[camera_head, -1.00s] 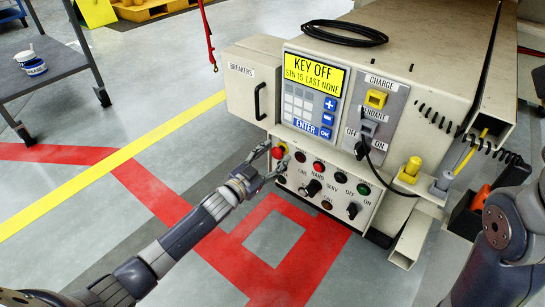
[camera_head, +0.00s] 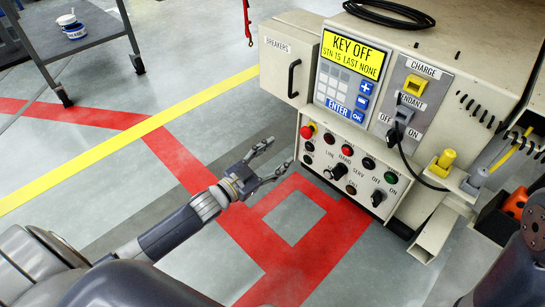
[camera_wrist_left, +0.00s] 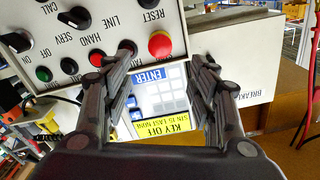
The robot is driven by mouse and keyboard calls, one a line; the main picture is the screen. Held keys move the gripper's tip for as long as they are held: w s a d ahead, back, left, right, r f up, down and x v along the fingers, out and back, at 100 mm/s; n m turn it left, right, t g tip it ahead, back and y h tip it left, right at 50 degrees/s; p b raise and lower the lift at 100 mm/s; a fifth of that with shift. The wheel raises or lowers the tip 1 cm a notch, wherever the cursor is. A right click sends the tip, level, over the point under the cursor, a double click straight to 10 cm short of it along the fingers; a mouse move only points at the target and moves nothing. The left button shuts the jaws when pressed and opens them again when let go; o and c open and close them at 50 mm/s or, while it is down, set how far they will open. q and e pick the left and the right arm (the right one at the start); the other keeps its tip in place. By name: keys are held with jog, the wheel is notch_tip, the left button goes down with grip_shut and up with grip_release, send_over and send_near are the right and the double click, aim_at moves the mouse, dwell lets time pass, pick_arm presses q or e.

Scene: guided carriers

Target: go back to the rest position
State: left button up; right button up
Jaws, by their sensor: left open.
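My left gripper (camera_head: 280,154) is open and empty in the head view, in front of the control panel and apart from it. In the left wrist view its two fingers (camera_wrist_left: 164,58) stand wide apart with nothing between them. The cream carrier's button panel (camera_head: 350,168) has a red mushroom button (camera_head: 308,131), several smaller buttons and dark knobs. The red button also shows in the wrist view (camera_wrist_left: 160,44), beyond the fingers. The display (camera_head: 352,55) above reads KEY OFF. My right gripper is out of view; only part of my right arm shows at the right edge.
A grey cart (camera_head: 80,38) carrying a small tub (camera_head: 72,27) stands at the upper left. A black cable (camera_head: 400,145) hangs from the charge panel. A red hanging strap (camera_head: 247,20) is at the top. The marked floor left of the carrier is clear.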

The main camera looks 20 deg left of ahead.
pick_arm(q)
jog(key=shift+s+a, duration=0.15)
jog(key=shift+s, duration=0.2)
jog(key=shift+r, duration=0.1)
